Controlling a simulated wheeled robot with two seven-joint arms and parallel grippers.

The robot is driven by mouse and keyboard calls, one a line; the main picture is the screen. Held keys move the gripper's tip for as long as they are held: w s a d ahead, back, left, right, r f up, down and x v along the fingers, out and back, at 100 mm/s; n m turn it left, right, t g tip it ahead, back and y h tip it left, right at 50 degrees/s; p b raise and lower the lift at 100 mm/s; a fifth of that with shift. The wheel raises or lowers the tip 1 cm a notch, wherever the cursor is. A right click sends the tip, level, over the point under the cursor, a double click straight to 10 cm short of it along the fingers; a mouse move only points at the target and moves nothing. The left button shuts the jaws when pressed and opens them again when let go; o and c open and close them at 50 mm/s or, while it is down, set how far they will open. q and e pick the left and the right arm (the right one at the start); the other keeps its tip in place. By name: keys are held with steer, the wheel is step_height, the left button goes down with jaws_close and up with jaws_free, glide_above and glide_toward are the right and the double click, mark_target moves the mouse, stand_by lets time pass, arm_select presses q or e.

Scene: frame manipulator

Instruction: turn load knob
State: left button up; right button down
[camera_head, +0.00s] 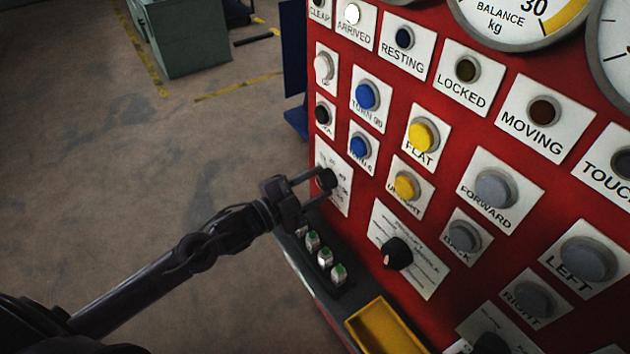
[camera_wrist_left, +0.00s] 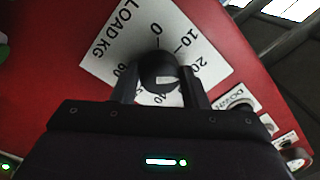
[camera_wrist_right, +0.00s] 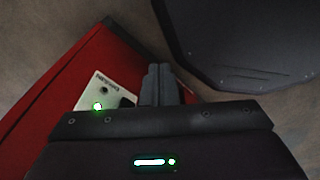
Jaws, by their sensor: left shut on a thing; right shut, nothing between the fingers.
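The load knob (camera_wrist_left: 158,72) is a round black knob on a white plate marked LOAD KG (camera_wrist_left: 128,45), with numbers around it. In the head view the knob (camera_head: 327,179) sits at the left edge of the red panel. My left gripper (camera_head: 318,178) reaches it from the left and is shut on it, one finger on each side in the left wrist view. The knob's pointer is hard to make out. My right gripper (camera_wrist_right: 161,85) is shut and empty in the right wrist view, in front of a red surface; it is not seen in the head view.
The red panel (camera_head: 440,100) holds several buttons, lamps and dials. Another black knob (camera_head: 397,253) is to the right. A yellow tray (camera_head: 383,330) and several green-topped pieces (camera_head: 325,258) are below. The floor (camera_head: 120,180) at left is clear up to a green cabinet (camera_head: 188,38).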

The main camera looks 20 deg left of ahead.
arm_select(q)
steer(key=shift+f, duration=0.1)
stand_by(0.4)
steer(key=o, duration=1)
steer(key=shift+b+v, duration=0.6)
steer(key=shift+v, duration=3.35)
steer(key=shift+w, duration=0.1)
